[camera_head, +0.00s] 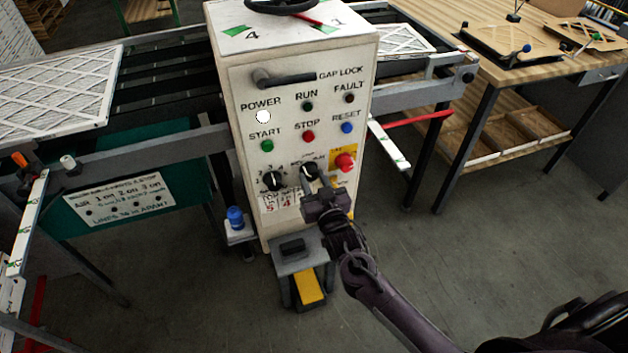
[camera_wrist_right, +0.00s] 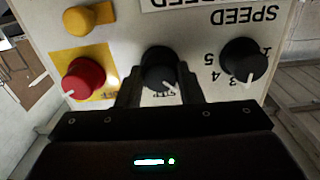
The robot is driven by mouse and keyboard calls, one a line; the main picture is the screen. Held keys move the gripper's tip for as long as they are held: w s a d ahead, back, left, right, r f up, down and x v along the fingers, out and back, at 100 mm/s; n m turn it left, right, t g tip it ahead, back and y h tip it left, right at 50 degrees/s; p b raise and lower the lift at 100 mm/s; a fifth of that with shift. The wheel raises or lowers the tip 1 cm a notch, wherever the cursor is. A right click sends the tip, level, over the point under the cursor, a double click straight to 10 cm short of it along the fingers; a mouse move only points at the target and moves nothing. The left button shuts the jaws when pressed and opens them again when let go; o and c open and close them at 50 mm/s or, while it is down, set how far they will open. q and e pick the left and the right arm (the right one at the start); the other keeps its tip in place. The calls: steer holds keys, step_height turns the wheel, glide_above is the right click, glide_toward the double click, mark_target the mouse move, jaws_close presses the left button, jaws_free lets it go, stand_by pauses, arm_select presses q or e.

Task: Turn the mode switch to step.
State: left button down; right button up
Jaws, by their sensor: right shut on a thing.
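The mode switch is a black round knob (camera_wrist_right: 160,72) on the front of the white control cabinet (camera_head: 235,80). My right gripper (camera_head: 312,176) reaches up to the panel. Its two fingers (camera_wrist_right: 160,88) are on either side of the mode knob, shut on it. Lettering by the knob is partly hidden by the fingers; in the wrist view it appears upside down. My left gripper is not in view.
The speed knob (camera_head: 272,181) is left of the mode switch, and a red knob (camera_head: 345,162) on a yellow plate is to its right. Green START (camera_head: 267,146), red STOP (camera_head: 308,137) and blue RESET (camera_head: 347,127) buttons are above. A small stand (camera_head: 300,262) is below.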

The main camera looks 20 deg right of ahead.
steer(key=m, duration=0.4)
steer(key=shift+m+b, duration=0.3)
steer(key=shift+b, duration=0.1)
steer(key=shift+m, duration=1.8)
steer(key=o, duration=1)
steer(key=s+b, duration=0.2)
steer(key=s, duration=0.5)
steer(key=shift+s+d+b, duration=0.1)
steer(key=shift+s+b, duration=0.2)
steer(key=shift+s, duration=0.1)
